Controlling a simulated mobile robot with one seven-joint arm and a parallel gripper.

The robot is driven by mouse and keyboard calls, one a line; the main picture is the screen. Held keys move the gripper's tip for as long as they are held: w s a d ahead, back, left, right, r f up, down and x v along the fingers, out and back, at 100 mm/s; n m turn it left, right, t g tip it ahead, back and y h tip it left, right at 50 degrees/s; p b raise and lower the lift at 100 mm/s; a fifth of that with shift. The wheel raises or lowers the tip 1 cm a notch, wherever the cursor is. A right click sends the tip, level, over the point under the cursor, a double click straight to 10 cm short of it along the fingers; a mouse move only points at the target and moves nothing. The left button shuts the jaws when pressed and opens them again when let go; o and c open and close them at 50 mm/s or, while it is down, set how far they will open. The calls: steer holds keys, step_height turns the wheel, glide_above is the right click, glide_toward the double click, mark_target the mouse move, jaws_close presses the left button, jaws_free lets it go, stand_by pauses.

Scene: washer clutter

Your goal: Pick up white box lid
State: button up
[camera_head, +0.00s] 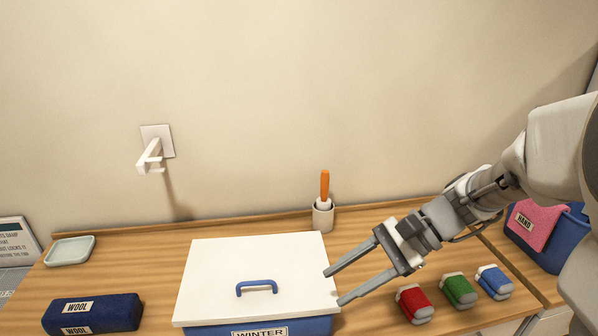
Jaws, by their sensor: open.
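The white box lid (215,265) lies flat on a blue box (290,327) labelled "WINTER" on the wooden counter. A blue arched handle (257,288) stands at the lid's middle. My gripper (332,288) reaches in from the right with its two fingers spread apart and nothing between them. The handle is to the left of the fingertips.
A dark blue "WOOL" block (115,312) and a pale dish (70,251) are at left. A holder with an orange-handled brush (323,215) stands behind. Red (414,304), green (458,291) and blue (494,282) items sit right. A white hook (152,156) juts from the wall.

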steer(key=w+m+y, duration=0.1)
steer(key=w, duration=0.1)
steer(key=w+f+m+y, duration=0.1)
steer(key=w+m+y, duration=0.1)
steer(key=w, duration=0.1)
steer(key=shift+w+a+f+m+y, duration=0.1)
steer(key=shift+a+f+m+y, duration=0.05)
steer(key=shift+m+y, duration=0.15)
glide_toward(259, 283)
steer(key=x, duration=0.5)
steer(key=shift+s, duration=0.4)
steer(key=shift+w+x, duration=0.2)
steer(key=shift+x, duration=1.3)
steer(key=shift+w+x, duration=0.15)
steer(key=shift+x, duration=1.35)
steer(key=shift+w, duration=0.1)
jaws_close()
